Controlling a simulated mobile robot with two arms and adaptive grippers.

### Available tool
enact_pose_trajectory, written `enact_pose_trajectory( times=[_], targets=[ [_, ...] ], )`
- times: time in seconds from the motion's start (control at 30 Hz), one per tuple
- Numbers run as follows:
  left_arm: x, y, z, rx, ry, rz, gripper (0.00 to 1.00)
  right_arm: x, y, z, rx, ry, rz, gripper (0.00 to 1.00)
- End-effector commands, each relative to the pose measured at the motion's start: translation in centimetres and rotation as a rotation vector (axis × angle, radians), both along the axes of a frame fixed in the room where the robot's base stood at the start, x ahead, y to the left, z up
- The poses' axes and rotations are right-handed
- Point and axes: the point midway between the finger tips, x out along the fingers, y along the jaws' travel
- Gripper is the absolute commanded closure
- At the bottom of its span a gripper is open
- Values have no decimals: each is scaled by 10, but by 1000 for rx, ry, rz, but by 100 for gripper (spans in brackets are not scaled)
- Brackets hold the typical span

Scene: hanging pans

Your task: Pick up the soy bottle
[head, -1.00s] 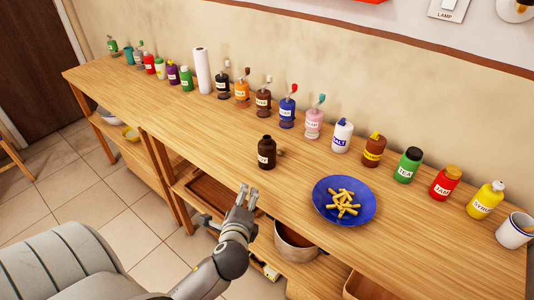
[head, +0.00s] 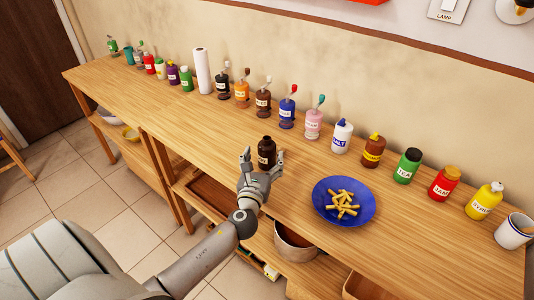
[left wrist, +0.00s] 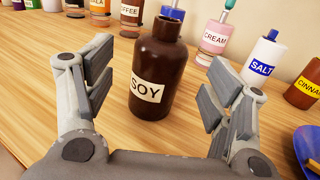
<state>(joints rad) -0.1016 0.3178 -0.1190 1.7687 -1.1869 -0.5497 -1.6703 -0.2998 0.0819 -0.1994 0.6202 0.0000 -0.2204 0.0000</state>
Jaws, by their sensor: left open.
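The soy bottle (head: 266,149) is dark brown and stands upright near the front edge of the wooden counter. In the left wrist view the soy bottle (left wrist: 158,75) is close, with its white SOY label facing me and its top open. My left gripper (head: 263,158) is open, with a finger on each side of the bottle. In the left wrist view my left gripper (left wrist: 158,95) shows gaps between both fingers and the bottle. The bottle's lower part is hidden by the gripper in the head view. My right gripper is not in view.
A blue plate (head: 321,207) with fries lies to the right of the bottle. A row of labelled bottles, including a salt bottle (head: 341,136), stands behind along the wall. A paper towel roll (head: 202,71) stands further left. A pot (head: 292,250) is on the shelf below.

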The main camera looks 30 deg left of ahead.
Motion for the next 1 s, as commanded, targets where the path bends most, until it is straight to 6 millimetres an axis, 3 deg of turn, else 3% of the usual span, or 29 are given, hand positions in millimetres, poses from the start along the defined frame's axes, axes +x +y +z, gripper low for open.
enact_pose_trajectory(
  times=[0.43, 0.77, 1.0],
  targets=[
    [43, 17, -10, -3, -1, 2, 24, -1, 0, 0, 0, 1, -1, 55],
    [49, 19, -10, -3, 0, 1, 24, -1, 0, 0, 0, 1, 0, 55],
    [48, 19, -10, -3, 0, 1, 53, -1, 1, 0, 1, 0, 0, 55]
  ],
)
